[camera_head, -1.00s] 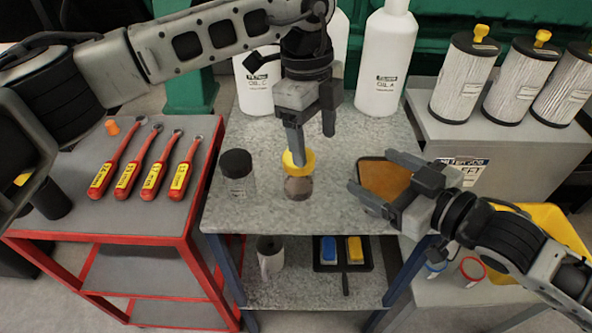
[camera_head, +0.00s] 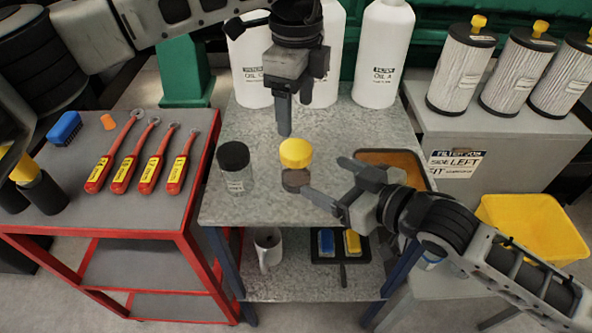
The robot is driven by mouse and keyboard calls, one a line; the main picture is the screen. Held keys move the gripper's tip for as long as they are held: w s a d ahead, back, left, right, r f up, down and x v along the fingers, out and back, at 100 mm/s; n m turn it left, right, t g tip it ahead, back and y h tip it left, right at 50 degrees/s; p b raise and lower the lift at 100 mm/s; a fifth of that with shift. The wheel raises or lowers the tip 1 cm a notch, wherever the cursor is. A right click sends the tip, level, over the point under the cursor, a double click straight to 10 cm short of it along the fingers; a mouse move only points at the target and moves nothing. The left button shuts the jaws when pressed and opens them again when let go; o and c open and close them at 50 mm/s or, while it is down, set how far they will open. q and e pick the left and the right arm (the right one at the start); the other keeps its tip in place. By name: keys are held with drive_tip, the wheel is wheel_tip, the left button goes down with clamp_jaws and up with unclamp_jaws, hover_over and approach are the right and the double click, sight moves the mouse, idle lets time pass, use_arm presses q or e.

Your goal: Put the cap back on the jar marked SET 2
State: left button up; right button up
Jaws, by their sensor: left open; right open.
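A small clear jar (camera_head: 296,181) with dark contents stands on the grey work table. A yellow cap (camera_head: 295,153) sits on top of it; I cannot tell whether it is fully seated. A second jar (camera_head: 238,182) with a black cap (camera_head: 234,155) stands to its left. The jar markings are too small to read. My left gripper (camera_head: 295,118) is open and empty, pointing down above and behind the yellow cap, apart from it. My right gripper (camera_head: 322,175) is open at the right of the yellow-capped jar, with one fingertip close to its base; I cannot tell if they touch.
White bottles (camera_head: 383,55) stand at the back of the table (camera_head: 262,205). An orange-bottomed tray (camera_head: 405,165) lies at the right, partly behind my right gripper. A red cart (camera_head: 190,215) with several wrenches is at left. Filters (camera_head: 460,70) and a yellow bin (camera_head: 535,228) are at right.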

sight(306, 168)
drive_tip(key=x, duration=0.9)
drive_tip(key=shift+w+a+f, duration=0.15)
clamp_jaws()
use_arm(q)
drive_tip(key=m, duration=1.3)
drive_tip(key=shift+m, duration=0.3)
drive_tip(key=shift+f, duration=4.05)
